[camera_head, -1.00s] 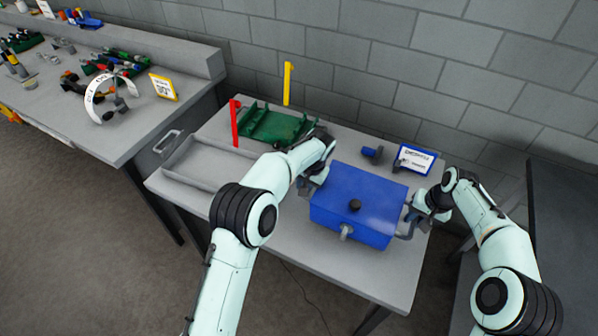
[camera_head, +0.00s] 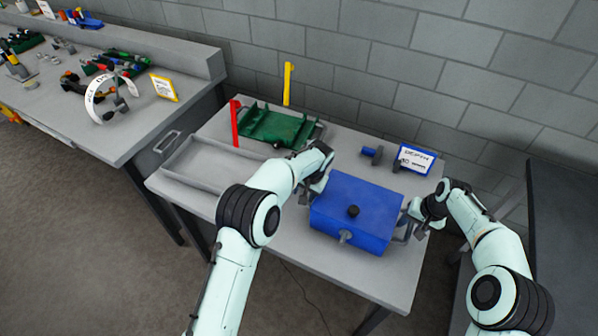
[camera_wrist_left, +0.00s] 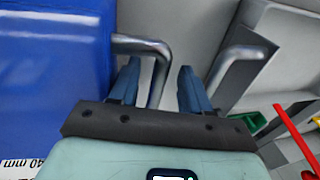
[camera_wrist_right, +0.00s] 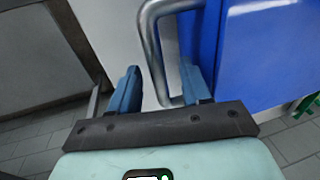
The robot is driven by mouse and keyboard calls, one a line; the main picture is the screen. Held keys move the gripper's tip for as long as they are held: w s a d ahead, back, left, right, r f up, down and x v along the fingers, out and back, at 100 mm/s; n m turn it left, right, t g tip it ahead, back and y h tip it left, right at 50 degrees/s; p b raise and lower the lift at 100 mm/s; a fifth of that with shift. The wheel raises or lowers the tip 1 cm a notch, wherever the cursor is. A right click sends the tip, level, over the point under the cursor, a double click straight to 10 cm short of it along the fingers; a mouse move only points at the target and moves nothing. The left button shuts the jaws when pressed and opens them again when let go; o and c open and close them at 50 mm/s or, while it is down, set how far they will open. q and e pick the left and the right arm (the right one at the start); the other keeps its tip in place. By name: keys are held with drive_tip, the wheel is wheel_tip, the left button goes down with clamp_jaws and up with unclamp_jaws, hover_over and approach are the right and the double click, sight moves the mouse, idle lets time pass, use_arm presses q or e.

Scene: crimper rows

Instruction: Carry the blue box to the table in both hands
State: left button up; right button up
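My left gripper (camera_head: 311,190) is at the box's left handle. In the left wrist view its fingers are apart, with the metal handle (camera_wrist_left: 158,75) between them. My right gripper (camera_head: 418,225) is beside the right handle (camera_head: 404,230). In the right wrist view its fingers are apart, with the handle (camera_wrist_right: 152,45) running between them. Contact with the handles is unclear.
A grey tray (camera_head: 205,165) and a green rack (camera_head: 278,127) share the table, with red (camera_head: 235,122) and yellow (camera_head: 288,84) posts. A blue-framed sign (camera_head: 417,159) and a small blue part (camera_head: 372,154) lie behind the box. A tool-covered bench (camera_head: 120,135) stands left.

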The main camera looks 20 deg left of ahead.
idle(0.4)
drive_tip(key=shift+r, duration=0.1)
use_arm(q)
drive_tip(key=v, duration=1.2)
use_arm(e)
drive_tip(key=v, duration=1.1)
drive_tip(key=shift+r, duration=0.35)
use_arm(q)
drive_tip(key=shift+s, duration=0.1)
use_arm(e)
drive_tip(key=shift+s+d+f, duration=0.1)
